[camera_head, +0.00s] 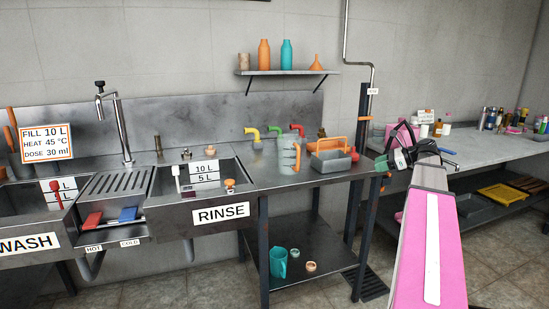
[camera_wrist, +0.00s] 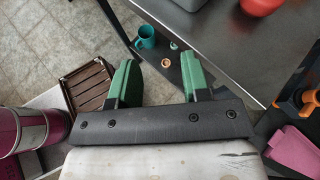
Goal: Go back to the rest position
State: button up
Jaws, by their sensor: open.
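My gripper (camera_wrist: 162,78) shows in the wrist view with its two green-tipped fingers apart and nothing between them. In the head view my pink arm reaches up from the lower right, and my gripper (camera_head: 381,164) is at its far end, just right of the steel counter (camera_head: 256,177). A grey caddy with an orange handle (camera_head: 331,157) stands on the counter, left of my gripper. A clear measuring jug (camera_head: 289,155) stands beside the caddy.
The rinse sink (camera_head: 204,178) and wash sink (camera_head: 30,200) are to the left. A teal jug (camera_head: 278,262) stands on the lower shelf. A laden grey bench (camera_head: 482,150) runs along the right. A wall shelf (camera_head: 289,72) holds bottles. A floor drain (camera_head: 366,285) lies below.

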jog(key=s+a+f+n+g+h, duration=0.2)
jog(key=s+a+f+n, duration=0.15)
jog(key=a+f, duration=0.5)
jog(key=s+a+f+n+g+h, duration=0.1)
jog(key=s+a+f+n+h, duration=0.3)
jog(key=f, duration=0.7)
jog(key=s+a+f+n+g+h, duration=0.1)
jog(key=s+a+f+n+h, duration=0.1)
jog(key=s+a+f+n, duration=0.3)
jog(key=s+a+f+n+g+h, duration=0.1)
jog(key=s+a+f+n+h, duration=0.2)
jog(key=f+n, duration=0.6)
jog(key=shift+s+a+f, duration=0.7)
jog(key=shift+s+a, duration=0.3)
jog(key=shift+s, duration=0.1)
